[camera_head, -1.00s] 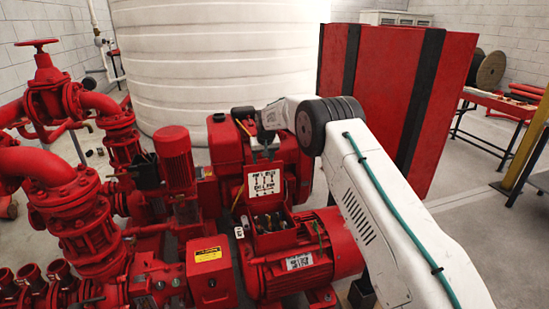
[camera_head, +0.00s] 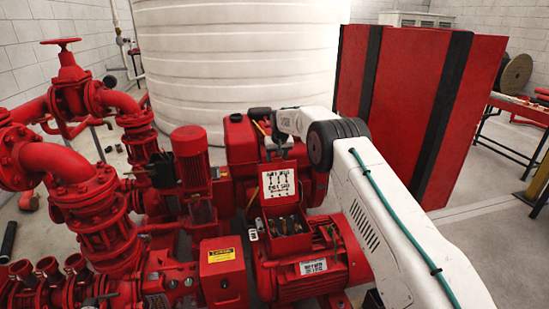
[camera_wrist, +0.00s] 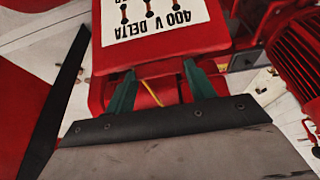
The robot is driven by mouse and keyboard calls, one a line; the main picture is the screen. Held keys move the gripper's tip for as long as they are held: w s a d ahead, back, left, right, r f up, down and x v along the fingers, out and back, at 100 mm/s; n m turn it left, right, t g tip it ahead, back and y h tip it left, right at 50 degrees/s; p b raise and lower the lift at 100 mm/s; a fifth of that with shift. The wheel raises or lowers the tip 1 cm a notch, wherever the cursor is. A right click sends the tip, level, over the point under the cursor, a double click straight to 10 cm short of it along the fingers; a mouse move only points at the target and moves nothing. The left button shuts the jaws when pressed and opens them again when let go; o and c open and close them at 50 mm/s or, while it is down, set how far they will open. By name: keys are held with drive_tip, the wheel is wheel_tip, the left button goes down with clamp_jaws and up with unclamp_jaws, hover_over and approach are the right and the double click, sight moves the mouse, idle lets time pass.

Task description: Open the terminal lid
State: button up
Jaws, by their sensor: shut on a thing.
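The terminal lid (camera_head: 279,186) is a red plate with a white wiring label on its inner face. It stands raised, near upright, at the back of the open terminal box (camera_head: 303,243) on the red motor. Several terminals show inside the box. My gripper (camera_head: 277,150) is at the lid's top edge. In the wrist view the lid (camera_wrist: 95,55) fills the top middle, with "400 V DELTA" upside down. The dark green fingers of my gripper (camera_wrist: 157,84) are shut on the lid's red edge; their tips are partly hidden.
Red pipes and valves (camera_head: 85,205) crowd the left. A small upright red motor (camera_head: 192,165) stands left of the lid. A white tank (camera_head: 240,60) and a red cabinet (camera_head: 405,100) stand behind.

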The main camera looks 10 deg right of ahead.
drive_tip(key=o, duration=1.4)
drive_tip(key=shift+w+a+r, duration=0.1)
drive_tip(key=shift+a+r, duration=0.2)
drive_tip(key=shift+r, duration=0.1)
drive_tip(key=shift+d+f, duration=0.1)
drive_tip(key=shift+d, duration=0.15)
drive_tip(key=shift+s+r, duration=0.2)
drive_tip(key=shift+r, duration=0.25)
drive_tip(key=v, duration=0.6)
drive_tip(key=shift+s+r, duration=0.2)
drive_tip(key=shift+r, duration=0.15)
